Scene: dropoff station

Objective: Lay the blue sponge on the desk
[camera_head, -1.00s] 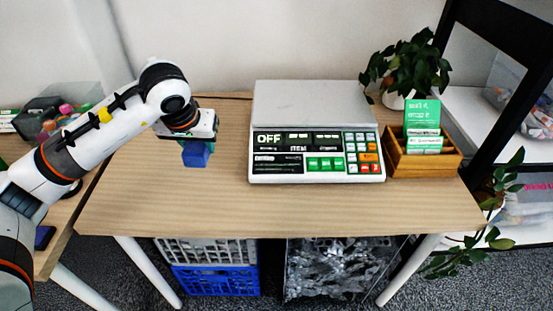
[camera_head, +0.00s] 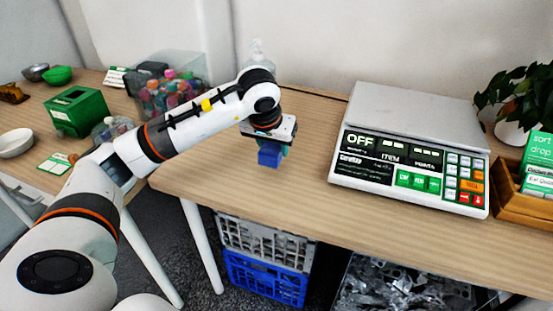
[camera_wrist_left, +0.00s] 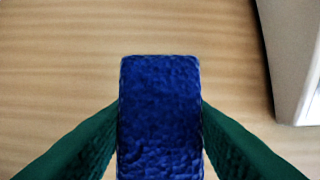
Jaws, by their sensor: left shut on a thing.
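The blue sponge (camera_head: 269,155) is held in my left gripper (camera_head: 270,146) over the left part of the wooden desk (camera_head: 310,199). In the left wrist view the sponge (camera_wrist_left: 160,118) stands between the two green fingers of my left gripper (camera_wrist_left: 160,135), which touch its sides. The wood grain of the desk (camera_wrist_left: 60,60) fills the view behind it. I cannot tell whether the sponge's lower end touches the desk. My right gripper is not in view.
A white scale (camera_head: 410,150) stands right of the sponge; its edge also shows in the left wrist view (camera_wrist_left: 290,60). A wooden card box (camera_head: 520,205) and a plant (camera_head: 520,100) are farther right. A second table (camera_head: 95,92) with a green box (camera_head: 77,111) is at left.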

